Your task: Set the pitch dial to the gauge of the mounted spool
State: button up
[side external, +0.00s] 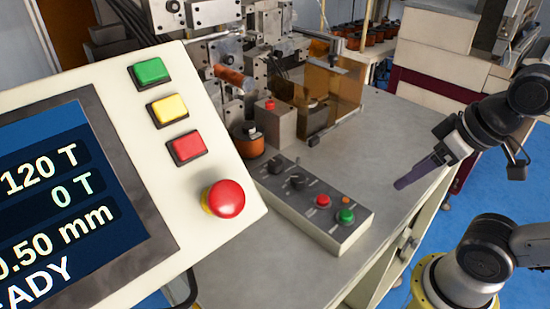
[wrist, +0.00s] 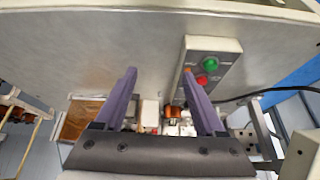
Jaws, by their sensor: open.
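The grey control box (side external: 330,231) on the bench carries two dark dials, one farther back (side external: 276,164) and one nearer (side external: 298,181). Their labels and pointer positions are too small to read, so I cannot tell which is the pitch dial. A copper-wound spool (side external: 248,142) sits behind the box, and an orange-brown cylinder (side external: 232,77) is higher on the winder. No gauge marking on either is readable. My gripper (side external: 402,184) is open and empty, above the bench right of the box. In the wrist view its purple fingers (wrist: 160,75) are apart; the right one partly covers the box (wrist: 229,60).
The operator panel's screen (side external: 60,205) shows "120 T", "0 T", a cropped "0.50 mm" and a cropped "READY". The box has red (side external: 323,200) and green (side external: 346,216) buttons. Bench right of the box is clear.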

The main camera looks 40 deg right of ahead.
jog(key=w+r+m+g, duration=0.1)
jog(key=w+r+m, duration=0.45)
jog(key=r, duration=0.35)
jog(key=w+a+r+m+g, duration=0.2)
jog(key=w+a+r+m, duration=0.1)
jog(key=w+r, duration=0.3)
jog(key=g, duration=0.2)
send_over(275, 162)
notch_tip(275, 162, down, 8)
notch_tip(275, 162, down, 13)
jog(key=shift+r, duration=0.1)
jog(key=shift+c, duration=0.2)
grip_shut()
